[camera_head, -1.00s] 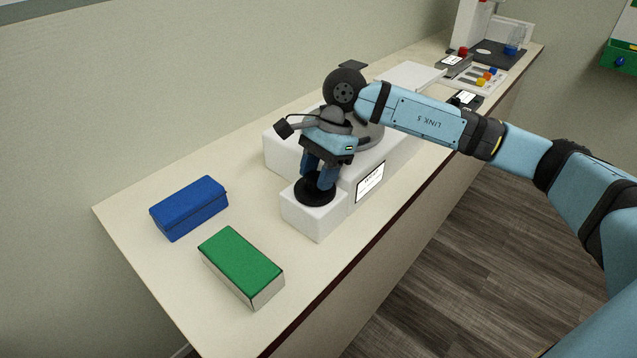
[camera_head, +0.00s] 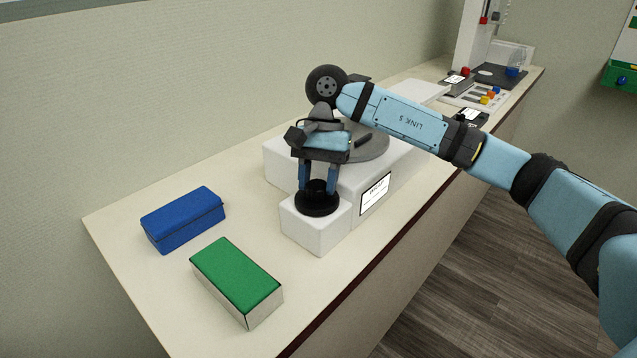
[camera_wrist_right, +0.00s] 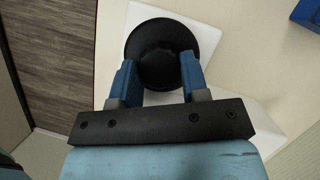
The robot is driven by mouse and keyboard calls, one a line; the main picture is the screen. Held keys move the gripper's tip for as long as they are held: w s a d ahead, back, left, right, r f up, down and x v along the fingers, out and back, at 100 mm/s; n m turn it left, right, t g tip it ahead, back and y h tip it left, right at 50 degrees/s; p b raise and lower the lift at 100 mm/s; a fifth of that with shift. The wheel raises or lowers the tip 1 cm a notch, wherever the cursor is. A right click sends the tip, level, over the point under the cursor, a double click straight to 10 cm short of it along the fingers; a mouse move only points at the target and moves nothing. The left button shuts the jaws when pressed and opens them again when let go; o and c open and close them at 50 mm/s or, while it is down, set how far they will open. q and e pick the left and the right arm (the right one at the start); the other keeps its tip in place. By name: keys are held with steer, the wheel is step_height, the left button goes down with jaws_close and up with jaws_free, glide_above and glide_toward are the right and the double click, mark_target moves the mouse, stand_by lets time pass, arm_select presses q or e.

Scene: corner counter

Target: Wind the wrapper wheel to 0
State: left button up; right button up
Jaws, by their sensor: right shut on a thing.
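The wrapper wheel (camera_head: 316,208) is a round black dial with a raised hub, on a low white block (camera_head: 305,228) at the near end of the white machine. It also shows in the right wrist view (camera_wrist_right: 162,33). My right gripper (camera_head: 318,187) reaches down from above, its two blue fingers on either side of the hub, shut on it. The fingers also show over the dial in the right wrist view (camera_wrist_right: 158,78). No scale or 0 mark can be made out on the dial. My left gripper is not in view.
A grey round disc (camera_head: 372,147) sits on the white machine, beside a white label (camera_head: 375,194) too small to read. A blue box (camera_head: 183,218) and a green-topped box (camera_head: 236,275) stand to the left, with clear counter around them. Other equipment stands at the far end.

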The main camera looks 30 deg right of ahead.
stand_by(0.3)
steer(key=o, duration=0.9)
arm_select(q)
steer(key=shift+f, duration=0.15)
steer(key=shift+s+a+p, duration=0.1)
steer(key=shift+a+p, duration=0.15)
steer(key=shift+p, duration=0.55)
arm_select(e)
steer(key=v, duration=1.4)
steer(key=shift+s+f, duration=0.1)
steer(key=shift+f, duration=0.05)
